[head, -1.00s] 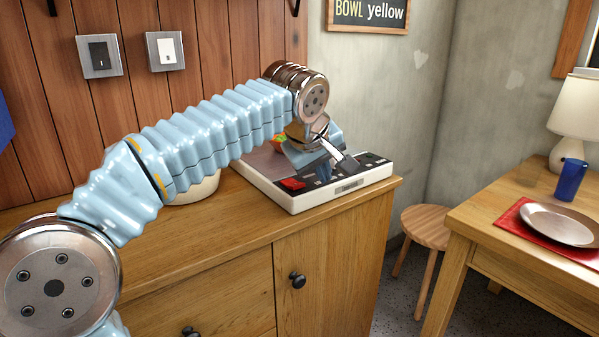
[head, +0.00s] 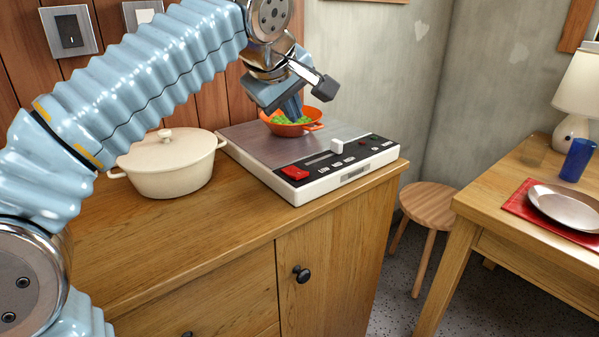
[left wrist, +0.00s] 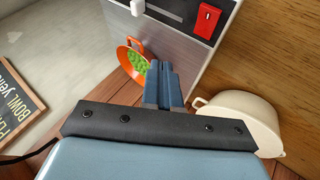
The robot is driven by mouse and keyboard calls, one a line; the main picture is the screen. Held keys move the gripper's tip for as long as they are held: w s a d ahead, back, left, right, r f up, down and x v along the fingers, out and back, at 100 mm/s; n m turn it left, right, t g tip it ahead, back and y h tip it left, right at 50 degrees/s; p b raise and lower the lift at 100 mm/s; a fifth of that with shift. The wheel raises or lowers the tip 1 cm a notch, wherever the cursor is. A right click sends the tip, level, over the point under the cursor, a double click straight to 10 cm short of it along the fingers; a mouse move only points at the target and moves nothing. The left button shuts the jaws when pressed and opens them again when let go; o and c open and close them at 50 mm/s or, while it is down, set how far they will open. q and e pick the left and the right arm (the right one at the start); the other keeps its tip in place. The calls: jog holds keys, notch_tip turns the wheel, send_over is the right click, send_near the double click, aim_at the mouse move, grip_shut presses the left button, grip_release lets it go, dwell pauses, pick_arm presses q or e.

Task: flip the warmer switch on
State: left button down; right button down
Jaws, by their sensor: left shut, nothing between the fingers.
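The warmer (head: 237,141) is a flat white appliance with a grey plate and a black front panel, on the wooden cabinet. Its red switch (head: 294,173) is at the panel's left end, uncovered; I cannot tell its on or off position. The switch also shows in the left wrist view (left wrist: 207,20). My left gripper (head: 293,108) is shut and empty, above the warmer's back part, in front of the orange bowl and apart from the switch. Its closed fingers show in the left wrist view (left wrist: 165,84). My right gripper is not in view.
The orange bowl (head: 306,129) with green contents stands on the warmer's plate. A white slider (head: 337,146) sticks up from the panel. A lidded cream pot (head: 168,170) stands left of the warmer. Two wall switches (head: 70,31) are behind. The cabinet top in front is bare.

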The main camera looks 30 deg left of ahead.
pick_arm(q)
jog(key=b, duration=0.4)
send_over(296, 174)
notch_tip(296, 174, down, 6)
jog(key=shift+a+f, duration=0.15)
jog(key=shift+f, duration=0.05)
jog(key=shift+f+b, duration=0.65)
jog(key=shift+b, duration=0.15)
jog(key=shift+f, duration=0.1)
dwell(0.9)
jog(key=shift+s+d+f+b, duration=0.1)
jog(key=shift+d+f+b, duration=0.1)
jog(key=shift+f+b, duration=0.1)
jog(key=shift+f+b, duration=0.3)
jog(key=shift+f, duration=0.05)
dwell(0.5)
jog(key=shift+r, duration=0.1)
jog(key=shift+r+p, duration=0.7)
jog(key=shift+p, duration=0.1)
